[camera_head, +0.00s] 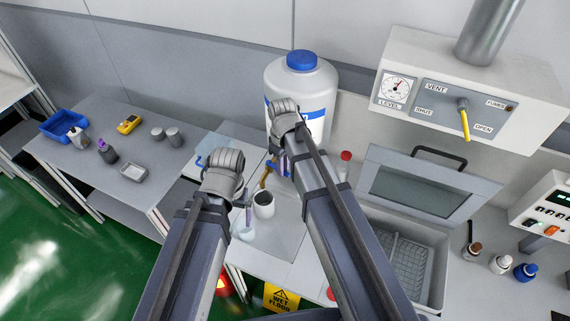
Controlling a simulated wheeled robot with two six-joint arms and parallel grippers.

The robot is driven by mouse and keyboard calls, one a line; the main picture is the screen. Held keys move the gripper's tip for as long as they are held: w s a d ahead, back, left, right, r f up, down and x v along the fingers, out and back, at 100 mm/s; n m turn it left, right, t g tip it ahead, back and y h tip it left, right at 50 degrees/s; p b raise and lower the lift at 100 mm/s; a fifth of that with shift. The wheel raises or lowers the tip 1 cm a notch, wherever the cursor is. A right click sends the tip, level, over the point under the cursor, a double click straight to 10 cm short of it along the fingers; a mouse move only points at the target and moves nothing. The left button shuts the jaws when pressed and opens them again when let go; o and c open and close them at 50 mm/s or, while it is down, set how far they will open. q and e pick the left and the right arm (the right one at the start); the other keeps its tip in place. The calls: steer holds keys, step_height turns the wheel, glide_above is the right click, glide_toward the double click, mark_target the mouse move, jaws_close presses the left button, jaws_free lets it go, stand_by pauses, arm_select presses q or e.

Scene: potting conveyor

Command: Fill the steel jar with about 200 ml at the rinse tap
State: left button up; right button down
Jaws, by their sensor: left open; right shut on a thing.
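A pale grey jar (264,206), which looks like the steel jar, stands upright with its dark mouth upward on the light grey counter by the tap. The brass-coloured tap (266,174) is just above and behind it, partly hidden by my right arm. My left gripper (249,207) is open, close to the left side of the jar; its fingers are mostly hidden by my wrist. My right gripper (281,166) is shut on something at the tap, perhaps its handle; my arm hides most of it. Any water in the jar cannot be made out.
A large white container with a blue cap (302,61) stands behind the tap. A clear beaker (245,230) is left of the jar. An open-lidded basin (408,260) is to the right. Bottles and a blue bin (62,124) are on the left table.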

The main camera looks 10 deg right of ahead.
stand_by(0.3)
steer(key=c, duration=0.8)
jaws_free()
step_height(320, 180, up, 8)
steer(key=p, duration=0.7)
steer(key=shift+p, duration=0.4)
steer(key=shift+f, duration=0.1)
